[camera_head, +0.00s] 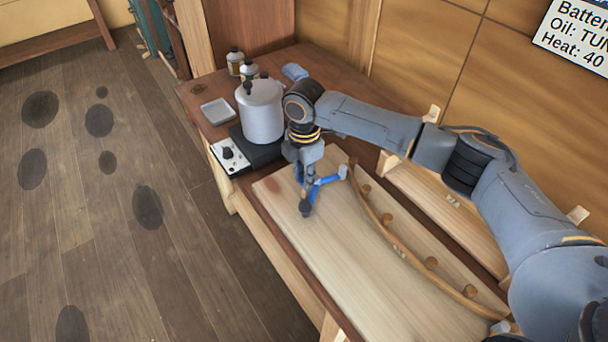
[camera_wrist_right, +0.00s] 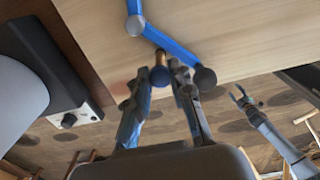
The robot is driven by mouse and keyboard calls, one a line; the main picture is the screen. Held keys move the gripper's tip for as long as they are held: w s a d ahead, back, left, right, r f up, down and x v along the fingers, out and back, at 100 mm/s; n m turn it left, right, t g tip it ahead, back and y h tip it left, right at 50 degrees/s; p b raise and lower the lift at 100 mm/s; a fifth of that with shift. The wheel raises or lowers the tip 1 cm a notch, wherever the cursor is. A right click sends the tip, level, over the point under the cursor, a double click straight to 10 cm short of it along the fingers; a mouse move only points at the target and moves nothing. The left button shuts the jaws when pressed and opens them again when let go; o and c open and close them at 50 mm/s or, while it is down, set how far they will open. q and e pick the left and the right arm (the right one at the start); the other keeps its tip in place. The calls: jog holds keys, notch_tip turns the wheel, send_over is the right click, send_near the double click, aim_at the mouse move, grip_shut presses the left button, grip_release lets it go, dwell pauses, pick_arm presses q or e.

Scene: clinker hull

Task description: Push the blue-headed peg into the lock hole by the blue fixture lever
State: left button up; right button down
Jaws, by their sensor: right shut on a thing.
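My right gripper (camera_head: 304,180) points down at the far end of the pale board (camera_head: 335,250), beside the blue fixture lever (camera_head: 325,181). In the right wrist view the gripper (camera_wrist_right: 161,72) is closed around a small peg (camera_wrist_right: 160,77) with a tan band and a blue part. The blue lever (camera_wrist_right: 170,42) runs just past the fingertips, with a grey knob at its bend and a dark knob at one end. The lock hole is hidden, so I cannot tell how deep the peg sits. My left gripper (camera_wrist_right: 240,95) hangs open and empty, away from the bench.
A curved wooden strip (camera_head: 408,252) with several round pegs lies along the board. A white pot (camera_head: 262,112) on a dark heater, a control box (camera_head: 230,156), a small tray (camera_head: 217,111) and bottles (camera_head: 236,61) stand behind. The board's near left is clear.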

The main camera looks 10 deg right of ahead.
jog(key=shift+s+f, duration=0.1)
jog(key=shift+f, duration=0.75)
jog(key=c, duration=1.1)
grip_release()
jog(key=shift+f, duration=0.1)
notch_tip(320, 180, up, 8)
jog(key=p, duration=0.8)
